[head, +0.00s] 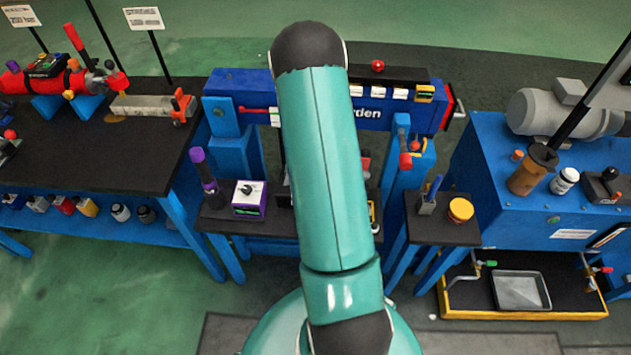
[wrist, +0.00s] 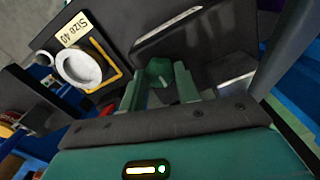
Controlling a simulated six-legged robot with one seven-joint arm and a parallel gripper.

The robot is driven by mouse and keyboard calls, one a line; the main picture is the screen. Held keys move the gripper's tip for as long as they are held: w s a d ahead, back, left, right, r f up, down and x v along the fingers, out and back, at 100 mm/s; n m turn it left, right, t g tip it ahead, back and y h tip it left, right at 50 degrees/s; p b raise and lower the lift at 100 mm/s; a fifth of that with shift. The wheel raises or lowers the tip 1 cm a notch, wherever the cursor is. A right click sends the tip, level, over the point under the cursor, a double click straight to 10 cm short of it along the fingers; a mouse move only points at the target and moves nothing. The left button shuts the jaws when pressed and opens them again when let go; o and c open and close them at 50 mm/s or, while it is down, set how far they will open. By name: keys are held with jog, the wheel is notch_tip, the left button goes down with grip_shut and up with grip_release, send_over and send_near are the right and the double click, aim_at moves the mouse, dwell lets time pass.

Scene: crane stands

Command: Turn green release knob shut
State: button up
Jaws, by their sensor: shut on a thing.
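In the wrist view, my gripper (wrist: 161,82) has its two teal fingers on either side of a small green knob (wrist: 158,69). The gripper is shut on the knob, which sits against a dark part of the stand. The knob's colour is close to that of my fingers, so its edges and how far it is turned are hard to tell. In the head view my teal arm reaches over the middle of the blue press and hides both the gripper and the knob.
The blue press beam (head: 240,88) spans behind my arm. A black shelf at left holds a purple-and-white box (head: 249,199); the right shelf holds an orange-yellow tin (head: 460,210). Benches stand on both sides.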

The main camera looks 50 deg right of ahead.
dwell(0.4)
jog(key=o, duration=1)
jog(key=shift+c, duration=0.2)
notch_tip(320, 180, up, 14)
jog(key=shift+f, duration=0.1)
